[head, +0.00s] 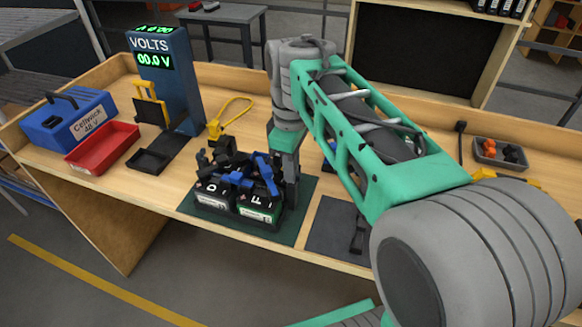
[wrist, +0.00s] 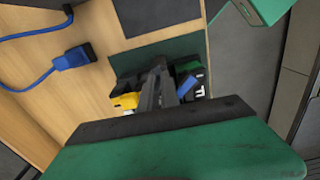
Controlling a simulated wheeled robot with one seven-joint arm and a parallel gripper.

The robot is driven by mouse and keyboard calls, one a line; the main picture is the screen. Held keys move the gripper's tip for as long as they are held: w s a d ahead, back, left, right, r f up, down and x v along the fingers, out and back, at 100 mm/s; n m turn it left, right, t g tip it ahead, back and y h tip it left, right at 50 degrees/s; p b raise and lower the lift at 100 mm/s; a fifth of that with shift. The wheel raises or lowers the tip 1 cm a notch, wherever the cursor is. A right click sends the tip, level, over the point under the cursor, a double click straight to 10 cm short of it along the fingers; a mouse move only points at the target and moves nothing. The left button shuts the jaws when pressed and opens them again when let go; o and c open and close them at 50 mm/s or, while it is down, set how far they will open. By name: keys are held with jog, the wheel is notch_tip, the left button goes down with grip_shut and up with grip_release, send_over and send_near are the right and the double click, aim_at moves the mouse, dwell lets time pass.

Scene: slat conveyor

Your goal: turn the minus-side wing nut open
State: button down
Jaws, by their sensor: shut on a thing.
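Two dark battery blocks with white and green front labels (head: 237,208) stand side by side on a dark green mat (head: 290,232). Blue and black fittings (head: 262,168) crowd their tops. My gripper (head: 283,190) points down at the right-hand block, its fingers close together. In the wrist view the dark fingers (wrist: 160,88) reach down beside a blue part (wrist: 187,88) and the white-lettered block (wrist: 199,88). The fingers look shut on a small part at the block's top. The minus-side wing nut itself is hidden between or behind the fingers.
A blue meter (head: 175,85) reads 00.0 V. A blue case (head: 70,118), a red tray (head: 103,148) and a yellow cable loop (head: 232,115) lie left. A grey bin (head: 498,155) stands right. A blue connector (wrist: 72,58) shows in the wrist view.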

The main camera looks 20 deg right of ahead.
jog(key=shift+n, duration=0.3)
jog(key=c, duration=1.6)
grip_release()
notch_tip(320, 180, up, 8)
jog(key=shift+f, duration=0.1)
jog(key=shift+a, duration=0.1)
